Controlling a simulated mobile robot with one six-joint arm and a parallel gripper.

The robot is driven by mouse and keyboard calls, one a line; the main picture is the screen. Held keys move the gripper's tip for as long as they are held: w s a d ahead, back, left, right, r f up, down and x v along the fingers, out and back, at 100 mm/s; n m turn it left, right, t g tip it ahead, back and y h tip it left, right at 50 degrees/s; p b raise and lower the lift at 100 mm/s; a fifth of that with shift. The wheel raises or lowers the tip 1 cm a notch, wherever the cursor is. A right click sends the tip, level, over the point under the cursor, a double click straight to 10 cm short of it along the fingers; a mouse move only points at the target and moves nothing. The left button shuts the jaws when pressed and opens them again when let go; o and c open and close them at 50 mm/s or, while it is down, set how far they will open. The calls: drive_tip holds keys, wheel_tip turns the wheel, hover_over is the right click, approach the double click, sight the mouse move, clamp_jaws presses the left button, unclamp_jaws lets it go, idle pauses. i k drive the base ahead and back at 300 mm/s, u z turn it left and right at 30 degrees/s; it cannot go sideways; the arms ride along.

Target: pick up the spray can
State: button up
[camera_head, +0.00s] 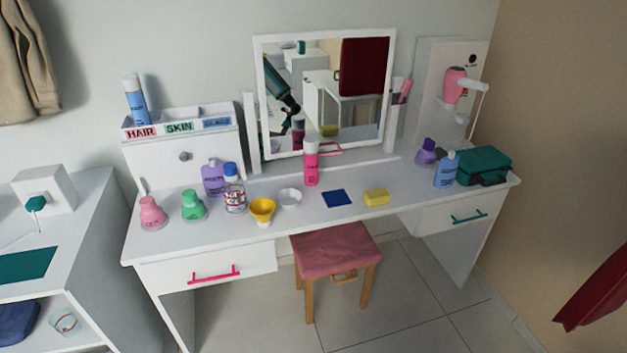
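A tall pink can with a white cap (311,165) stands upright on the white dressing table (330,225), in front of the mirror; it looks like a spray can. A second slim can, blue with a white cap (136,100), stands in the HAIR compartment of the organizer (183,152) at the left. I cannot tell which one the task names. My gripper is not directly in view. A dark arm shows only as a reflection in the mirror (284,95), too small to tell its gripper's state.
Several bottles and pots crowd the table's left, including a yellow cup (262,210). A blue cloth (336,198) and yellow sponge (376,197) lie right of the pink can. A green bag (484,164) sits far right. A pink stool (335,252) stands in front.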

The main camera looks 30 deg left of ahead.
sight(311, 159)
drive_tip(key=k, duration=0.7)
drive_tip(key=u, duration=4.5)
drive_tip(key=i, duration=0.15)
drive_tip(key=z, duration=2.3)
drive_tip(key=i, duration=1)
drive_tip(key=u, duration=0.1)
